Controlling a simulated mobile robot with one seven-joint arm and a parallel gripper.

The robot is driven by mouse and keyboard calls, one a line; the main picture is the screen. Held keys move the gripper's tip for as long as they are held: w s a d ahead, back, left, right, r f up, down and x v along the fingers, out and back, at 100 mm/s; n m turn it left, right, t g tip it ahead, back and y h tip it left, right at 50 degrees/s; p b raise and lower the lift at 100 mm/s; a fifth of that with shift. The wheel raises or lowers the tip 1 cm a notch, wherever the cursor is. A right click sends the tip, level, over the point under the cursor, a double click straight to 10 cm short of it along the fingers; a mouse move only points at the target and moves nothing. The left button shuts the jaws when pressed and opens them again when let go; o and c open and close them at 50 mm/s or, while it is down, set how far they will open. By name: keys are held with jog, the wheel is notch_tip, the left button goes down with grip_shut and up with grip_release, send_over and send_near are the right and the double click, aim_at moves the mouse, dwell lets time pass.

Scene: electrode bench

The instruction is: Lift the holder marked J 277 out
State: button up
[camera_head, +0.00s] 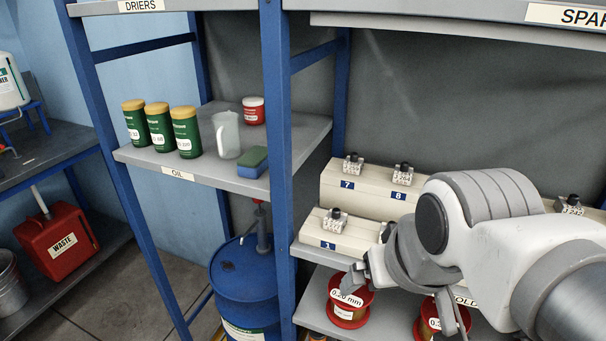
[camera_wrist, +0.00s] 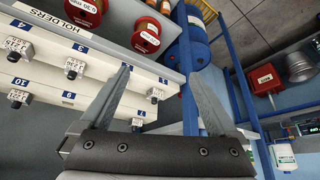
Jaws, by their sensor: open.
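Several small grey holders with black knobs and white labels sit in cream numbered racks; I cannot read which one is marked J 277. In the head view, one holder (camera_head: 335,220) stands at slot 1 of the front rack (camera_head: 345,240), and others stand at slot 7 (camera_head: 353,164) and slot 8 (camera_head: 403,173) of the rear rack (camera_head: 335,186). Another holder (camera_head: 570,204) shows at the right, past my arm. My gripper (camera_wrist: 158,75) is open and empty in the wrist view, its fingers by the end of the racks. My arm hides the middle of the racks in the head view.
Red wire spools (camera_head: 349,300) sit on the shelf below the racks. A blue shelf post (camera_head: 278,150) stands left of them, with a blue drum (camera_head: 245,285) beyond. Green jars (camera_head: 160,125), a jug (camera_head: 226,135) and a sponge (camera_head: 252,162) occupy the oil shelf.

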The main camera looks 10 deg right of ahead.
jog(key=w+r+m+g+p, duration=0.1)
jog(key=w+r+m, duration=0.2)
jog(key=w+m, duration=0.35)
jog(key=m+g+p, duration=0.3)
jog(key=m+g, duration=0.1)
jog(key=m, duration=1.1)
send_over(337, 209)
jog(key=f, duration=0.4)
jog(key=shift+s+d+f, duration=0.2)
jog(key=shift+d+f, duration=0.05)
jog(key=shift+d, duration=0.05)
jog(key=shift+w+a+f+m+g, duration=0.1)
jog(key=shift+w+f+m+g, duration=0.15)
jog(key=shift+w+m+g, duration=0.1)
jog(key=shift+w+a+f, duration=0.2)
jog(key=shift+w+a, duration=0.05)
jog(key=shift+w+a+f+m, duration=0.15)
jog(key=shift+f+m, duration=0.15)
jog(key=f, duration=0.3)
jog(key=s+f, duration=0.1)
jog(key=f, duration=0.2)
jog(key=shift+s+d+f, duration=0.1)
jog(key=shift+s+d, duration=0.05)
jog(key=shift+d, duration=0.05)
jog(key=shift+f, duration=0.4)
